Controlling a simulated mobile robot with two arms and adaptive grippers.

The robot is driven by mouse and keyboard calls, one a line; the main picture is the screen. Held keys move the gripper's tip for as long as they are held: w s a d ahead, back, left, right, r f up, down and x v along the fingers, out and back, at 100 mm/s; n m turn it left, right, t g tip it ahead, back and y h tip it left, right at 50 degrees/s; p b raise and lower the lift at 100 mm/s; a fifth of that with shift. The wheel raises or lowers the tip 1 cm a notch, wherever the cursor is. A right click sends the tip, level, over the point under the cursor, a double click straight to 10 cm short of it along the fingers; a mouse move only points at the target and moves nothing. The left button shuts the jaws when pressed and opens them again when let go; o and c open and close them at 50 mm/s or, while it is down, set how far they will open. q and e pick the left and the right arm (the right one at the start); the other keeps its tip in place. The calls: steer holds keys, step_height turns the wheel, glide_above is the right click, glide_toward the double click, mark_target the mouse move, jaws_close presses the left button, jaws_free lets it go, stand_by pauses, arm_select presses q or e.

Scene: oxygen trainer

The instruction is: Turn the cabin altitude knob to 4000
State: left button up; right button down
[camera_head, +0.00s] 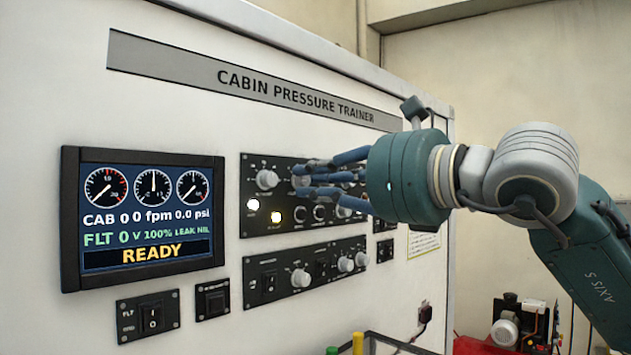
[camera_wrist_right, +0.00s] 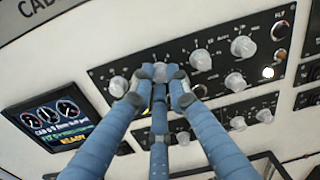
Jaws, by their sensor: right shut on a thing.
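The upper black control panel (camera_head: 247,165) on the white trainer carries a row of pale knobs; its small labels cannot be read. My right gripper (camera_head: 304,180) reaches in from the right with its blue fingers at the second knob from the left. In the right wrist view the fingers (camera_wrist_right: 157,84) are shut around that knob (camera_wrist_right: 158,70), whose face shows between the fingertips. The knob's pointer and setting cannot be made out. The display (camera_head: 142,218) reads CAB 0, 0 fpm, 0.0 psi, FLT 0 and READY. My left gripper is not in view.
Another pale knob (camera_head: 267,179) is close left of the fingers, also in the wrist view (camera_wrist_right: 118,86). Two lit lamps (camera_head: 253,204) are below it. A lower panel (camera_head: 262,266) has switches and knobs. A red-based machine (camera_head: 507,331) stands at bottom right.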

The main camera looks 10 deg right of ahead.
steer(key=shift+m+b, duration=0.4)
steer(key=shift+b, duration=0.15)
steer(key=m+b, duration=0.3)
steer(key=shift+f, duration=0.1)
steer(key=m+b, duration=0.3)
steer(key=m, duration=0.1)
steer(key=shift+d+b, duration=0.1)
steer(key=shift+b, duration=0.25)
steer(key=m+b, duration=0.2)
steer(key=m, duration=0.3)
steer(key=shift+r+b, duration=0.2)
steer(key=shift+b, duration=0.15)
steer(key=shift+d+r+m+b, duration=0.1)
steer(key=shift+m+b, duration=1)
steer(key=shift+m, duration=1.1)
steer(key=c, duration=1.7)
jaws_free()
